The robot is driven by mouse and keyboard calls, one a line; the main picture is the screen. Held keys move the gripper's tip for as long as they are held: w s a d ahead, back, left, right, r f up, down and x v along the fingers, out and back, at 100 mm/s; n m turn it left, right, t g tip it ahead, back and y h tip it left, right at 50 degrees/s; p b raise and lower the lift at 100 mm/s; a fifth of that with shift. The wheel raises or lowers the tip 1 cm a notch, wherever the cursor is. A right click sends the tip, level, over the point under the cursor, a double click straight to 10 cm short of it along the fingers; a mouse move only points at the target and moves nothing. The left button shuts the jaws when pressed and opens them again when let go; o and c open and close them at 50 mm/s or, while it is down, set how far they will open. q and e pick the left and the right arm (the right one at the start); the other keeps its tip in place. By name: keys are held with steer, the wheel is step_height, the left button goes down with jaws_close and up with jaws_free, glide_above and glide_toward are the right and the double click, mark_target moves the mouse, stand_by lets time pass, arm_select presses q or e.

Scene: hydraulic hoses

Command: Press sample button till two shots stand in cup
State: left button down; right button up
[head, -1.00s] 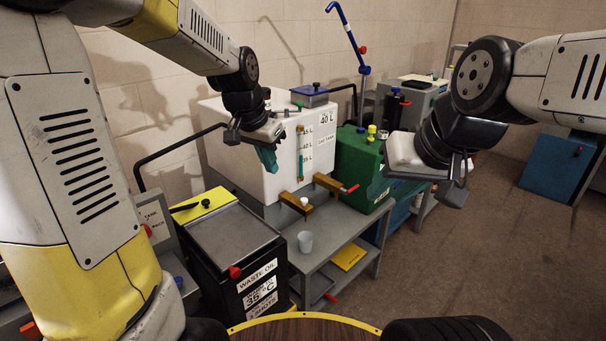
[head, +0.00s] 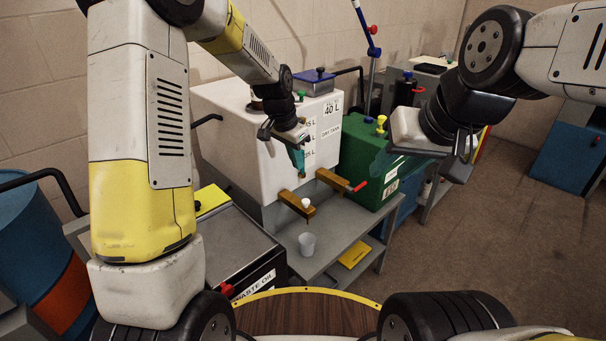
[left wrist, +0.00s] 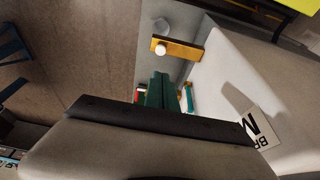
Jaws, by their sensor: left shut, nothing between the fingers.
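The white sample button (head: 306,203) sits on the left brass tap (head: 294,200) at the front of the white day tank (head: 235,130). In the left wrist view the button (left wrist: 160,49) and its brass tap (left wrist: 182,47) are near the top.
A second brass tap (head: 334,180) with a red lever is to the right. A green tank (head: 365,160) stands beside the white one. The black waste oil box (head: 258,277) is at the front left of the shelf (head: 335,238). Floor is open at the right.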

mark_target(305, 201)
arm_select(q)
steer(key=x, duration=1.2)
steer(key=shift+s+a+f, duration=0.3)
steer(key=shift+s+f, duration=0.05)
steer(key=shift+f, duration=0.6)
steer(key=shift+f, duration=0.9)
steer(key=shift+s, duration=0.1)
step_height(305, 201, up, 5)
steer(key=v, duration=0.9)
steer(key=shift+r, duration=0.1)
